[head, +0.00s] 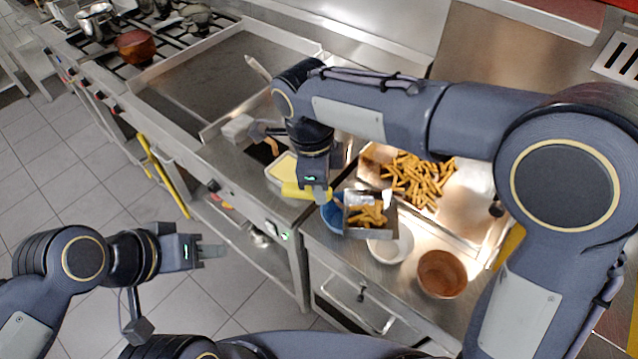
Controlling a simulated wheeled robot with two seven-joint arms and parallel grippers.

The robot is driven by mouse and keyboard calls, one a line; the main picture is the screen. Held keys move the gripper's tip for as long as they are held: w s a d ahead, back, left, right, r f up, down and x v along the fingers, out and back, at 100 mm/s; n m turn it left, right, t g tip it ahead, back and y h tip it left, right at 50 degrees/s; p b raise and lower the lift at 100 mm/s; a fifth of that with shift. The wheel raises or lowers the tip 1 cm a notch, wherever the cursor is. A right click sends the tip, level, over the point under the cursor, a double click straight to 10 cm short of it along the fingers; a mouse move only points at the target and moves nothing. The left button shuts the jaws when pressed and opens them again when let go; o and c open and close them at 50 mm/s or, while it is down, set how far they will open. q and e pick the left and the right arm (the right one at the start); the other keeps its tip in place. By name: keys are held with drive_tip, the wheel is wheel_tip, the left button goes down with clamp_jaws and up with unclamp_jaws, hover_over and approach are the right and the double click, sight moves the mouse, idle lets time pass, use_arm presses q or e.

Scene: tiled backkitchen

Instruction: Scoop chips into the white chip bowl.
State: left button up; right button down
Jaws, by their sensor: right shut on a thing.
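My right gripper (318,191) is shut on the yellow handle of a metal chip scoop (391,226). The scoop holds several golden chips (366,214) and is over the near left side of the worktop. The white chip bowl (391,248) stands just below the scoop in the head view, and the scoop covers part of its far rim. Whatever is inside the bowl is largely hidden. A heap of chips (418,180) lies in the metal chip tray (468,218) behind the scoop. My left gripper (212,252) is over the floor, holding nothing visible; its finger gap is unclear.
A brown bowl (442,273) stands right of the white bowl. A blue bowl (333,215) is partly hidden behind the scoop. A container with pale yellow contents (283,168) sits left of my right gripper. The griddle (225,75) and stove are farther left.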

drive_tip(key=d+r+y+b, duration=0.2)
drive_tip(key=d+y+b, duration=0.8)
drive_tip(key=d+b, duration=0.2)
drive_tip(key=shift+s+d+r+b, duration=0.15)
drive_tip(key=shift+s+d+b, duration=0.15)
drive_tip(key=shift+b, duration=0.8)
drive_tip(key=a+h+p, duration=0.3)
drive_tip(key=a+p, duration=0.1)
drive_tip(key=p, duration=0.3)
drive_tip(key=shift+w+a, duration=0.15)
drive_tip(key=shift+a, duration=0.05)
drive_tip(key=shift+r, duration=0.1)
